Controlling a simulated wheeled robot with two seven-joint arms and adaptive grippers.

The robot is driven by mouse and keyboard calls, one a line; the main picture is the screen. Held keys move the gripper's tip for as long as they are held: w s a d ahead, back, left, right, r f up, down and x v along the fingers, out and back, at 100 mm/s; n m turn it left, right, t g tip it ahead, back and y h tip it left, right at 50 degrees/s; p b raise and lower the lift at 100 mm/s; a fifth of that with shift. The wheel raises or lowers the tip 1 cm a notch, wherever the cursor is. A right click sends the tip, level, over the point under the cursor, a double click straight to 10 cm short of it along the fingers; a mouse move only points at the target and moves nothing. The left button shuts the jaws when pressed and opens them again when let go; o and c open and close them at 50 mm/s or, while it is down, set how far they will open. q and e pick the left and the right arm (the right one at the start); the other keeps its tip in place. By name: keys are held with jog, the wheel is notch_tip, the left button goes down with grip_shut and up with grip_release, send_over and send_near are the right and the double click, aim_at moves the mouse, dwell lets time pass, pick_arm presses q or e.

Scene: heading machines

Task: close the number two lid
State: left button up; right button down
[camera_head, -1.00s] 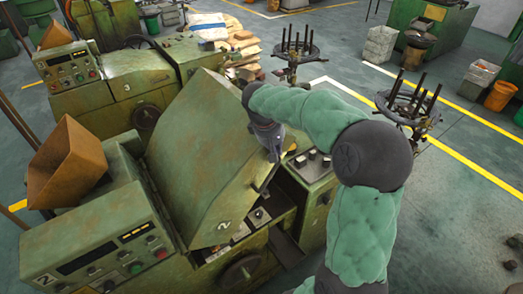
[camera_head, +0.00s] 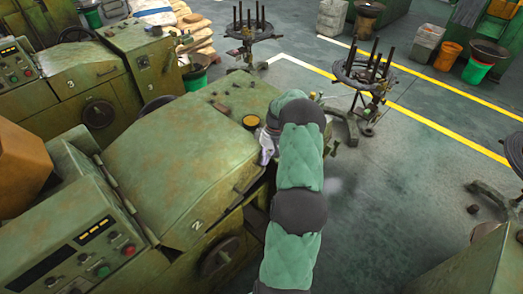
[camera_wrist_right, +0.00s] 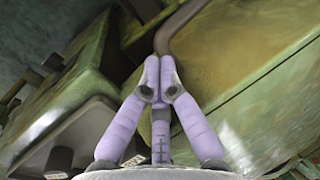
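The number two lid (camera_head: 175,160) is a worn green panel marked with a 2. In the head view it lies lowered over its machine, with no wide gap visible along its front edge. Its dark bar handle (camera_head: 248,182) is at the right edge and also shows in the right wrist view (camera_wrist_right: 178,28). My right gripper (camera_head: 268,150) is beside the lid's right edge, partly hidden by my arm. In the wrist view its purple fingers (camera_wrist_right: 160,68) are together, with the handle just at their tips; no grip around it is clear. My left gripper is out of view.
The number two control panel (camera_head: 90,250) is at lower left and machine number three (camera_head: 85,80) behind it. Wheeled spool stands (camera_head: 365,75) are at the back right. The floor on the right (camera_head: 400,210) is mostly open.

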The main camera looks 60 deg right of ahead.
pick_arm(q)
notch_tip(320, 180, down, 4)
jog(key=b, duration=0.3)
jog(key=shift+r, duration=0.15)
pick_arm(e)
notch_tip(320, 180, down, 9)
jog(key=shift+f, duration=0.15)
